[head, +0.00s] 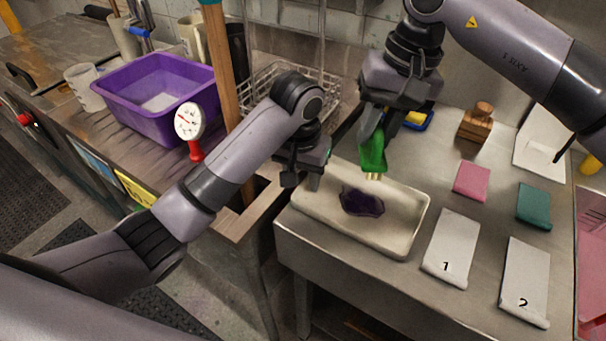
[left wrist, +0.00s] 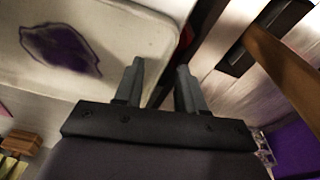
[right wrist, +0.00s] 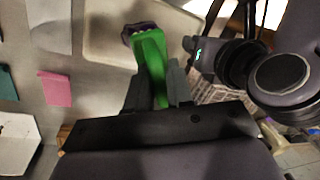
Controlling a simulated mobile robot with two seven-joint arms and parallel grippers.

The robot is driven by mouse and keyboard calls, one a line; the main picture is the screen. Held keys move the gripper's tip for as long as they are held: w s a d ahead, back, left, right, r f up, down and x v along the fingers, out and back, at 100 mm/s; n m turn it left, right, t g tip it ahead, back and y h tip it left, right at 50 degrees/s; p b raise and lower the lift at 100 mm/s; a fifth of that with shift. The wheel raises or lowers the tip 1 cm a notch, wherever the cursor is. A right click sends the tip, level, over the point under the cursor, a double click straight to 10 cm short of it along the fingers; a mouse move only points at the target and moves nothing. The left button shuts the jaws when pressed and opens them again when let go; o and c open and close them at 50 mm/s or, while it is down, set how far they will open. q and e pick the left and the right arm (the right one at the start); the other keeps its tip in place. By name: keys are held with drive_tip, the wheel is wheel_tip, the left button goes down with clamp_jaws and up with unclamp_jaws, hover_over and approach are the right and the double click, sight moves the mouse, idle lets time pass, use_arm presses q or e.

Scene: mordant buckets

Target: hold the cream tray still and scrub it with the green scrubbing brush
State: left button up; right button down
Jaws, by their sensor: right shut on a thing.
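The cream tray (head: 405,222) lies on the steel table with a dark purple stain (head: 362,201) in its middle. The stain also shows in the left wrist view (left wrist: 62,48). My right gripper (head: 374,132) is shut on the green scrubbing brush (head: 374,153), holding it bristles down over the tray's far part, behind the stain. Whether the bristles touch the tray is unclear. The brush also shows in the right wrist view (right wrist: 150,58). My left gripper (head: 309,184) is open at the tray's left end. Its fingers (left wrist: 160,78) appear to be on either side of the rim; contact is unclear.
White cards marked 1 (head: 451,247) and 2 (head: 525,281), a pink cloth (head: 471,181) and a teal cloth (head: 534,206) lie right of the tray. A wire rack (head: 262,90) stands behind it. A purple tub (head: 130,99) and a wooden post (head: 220,62) are on the left.

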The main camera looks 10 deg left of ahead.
use_arm(q)
clamp_jaws()
idle(1.1)
